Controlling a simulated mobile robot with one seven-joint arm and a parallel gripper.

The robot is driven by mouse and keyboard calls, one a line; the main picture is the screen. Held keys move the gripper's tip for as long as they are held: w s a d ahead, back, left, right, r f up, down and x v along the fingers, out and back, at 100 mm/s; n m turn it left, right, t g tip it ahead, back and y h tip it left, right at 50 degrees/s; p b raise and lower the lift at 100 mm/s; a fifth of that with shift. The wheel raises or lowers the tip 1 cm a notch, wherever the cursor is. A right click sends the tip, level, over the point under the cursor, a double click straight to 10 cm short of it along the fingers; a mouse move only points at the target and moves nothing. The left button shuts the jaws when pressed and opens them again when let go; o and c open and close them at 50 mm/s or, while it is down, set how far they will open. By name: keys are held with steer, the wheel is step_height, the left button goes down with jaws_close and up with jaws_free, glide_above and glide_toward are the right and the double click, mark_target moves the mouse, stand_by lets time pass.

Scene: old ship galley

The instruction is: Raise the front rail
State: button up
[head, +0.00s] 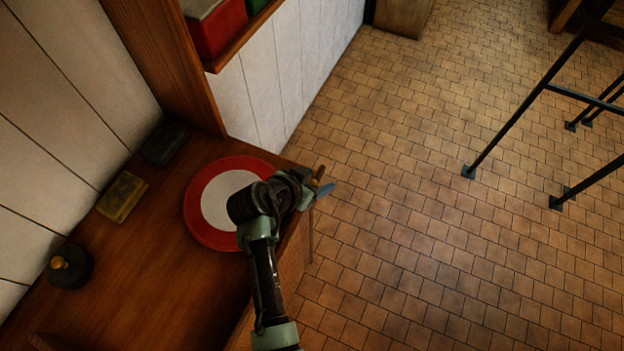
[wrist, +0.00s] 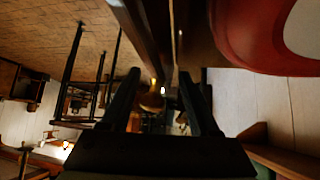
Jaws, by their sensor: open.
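My gripper (head: 321,184) is at the counter's front edge, beyond the red-and-white plate, with its fingers pointing out over the floor side. In the wrist view my gripper (wrist: 160,98) is open, with a clear gap between its fingers. A long dark wooden strip (wrist: 146,38), which looks like the front rail, runs along the counter edge toward the gap between the fingers. I cannot tell whether the fingers touch it. In the head view my arm hides much of the counter's front edge, and the rail cannot be made out clearly there.
The wooden counter (head: 165,290) holds the red-rimmed plate (head: 196,222), a yellow block (head: 122,197), a dark block (head: 165,143) and a dark knobbed pot (head: 70,268). A shelf with a red box (head: 215,30) is above. Black metal legs (head: 512,125) stand on the right; tiled floor between is clear.

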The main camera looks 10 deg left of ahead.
steer(key=b+v, duration=0.1)
steer(key=v, duration=1.1)
steer(key=shift+s+r, duration=0.3)
